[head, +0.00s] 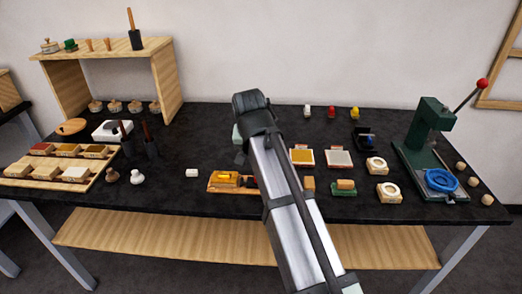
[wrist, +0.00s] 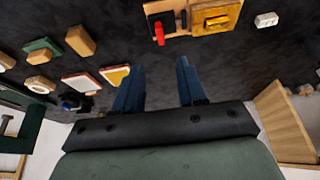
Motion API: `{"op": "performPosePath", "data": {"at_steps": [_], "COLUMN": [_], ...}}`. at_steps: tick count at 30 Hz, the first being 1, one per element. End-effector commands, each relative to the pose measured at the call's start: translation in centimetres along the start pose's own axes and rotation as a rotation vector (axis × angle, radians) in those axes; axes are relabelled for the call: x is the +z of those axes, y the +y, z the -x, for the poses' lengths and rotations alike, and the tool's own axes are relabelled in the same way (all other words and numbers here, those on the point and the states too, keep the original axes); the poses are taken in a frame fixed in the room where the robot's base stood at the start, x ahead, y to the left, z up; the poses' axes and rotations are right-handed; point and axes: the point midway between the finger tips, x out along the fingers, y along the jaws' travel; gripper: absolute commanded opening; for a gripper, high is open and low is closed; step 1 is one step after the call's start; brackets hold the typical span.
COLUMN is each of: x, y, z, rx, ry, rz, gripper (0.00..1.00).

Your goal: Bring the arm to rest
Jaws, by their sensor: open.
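My gripper (wrist: 158,66) shows in the wrist view with its two blue fingers apart. Only dark tabletop shows between them, and it holds nothing. In the head view my arm reaches from the bottom over the middle of the black table (head: 225,125). The gripper is mostly hidden behind the arm there. An orange-brown wooden tray (head: 215,187) with a yellow block lies just left of the arm. It also shows at the top of the wrist view (wrist: 180,20), beyond the fingertips.
A green press (head: 425,135) with a red-knobbed lever stands at the right. A wooden shelf (head: 165,80) stands at the back left, with a tray of coloured blocks (head: 45,183) in front. Small pads, blocks and rings lie right of the arm. The back middle is fairly clear.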

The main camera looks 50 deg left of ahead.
Motion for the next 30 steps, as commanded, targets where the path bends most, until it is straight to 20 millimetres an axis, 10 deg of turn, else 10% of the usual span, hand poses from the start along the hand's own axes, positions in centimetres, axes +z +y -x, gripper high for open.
{"op": "performPosePath", "data": {"at_steps": [11,30], "x": [0.8,15.8], "y": [1.1,21.6], "z": [-0.7,-11.6], "rx": [0.0,0.028], "ry": [0.005,0.094], "rz": [0.0,0.009], "gripper": [0.4,0.4]}}
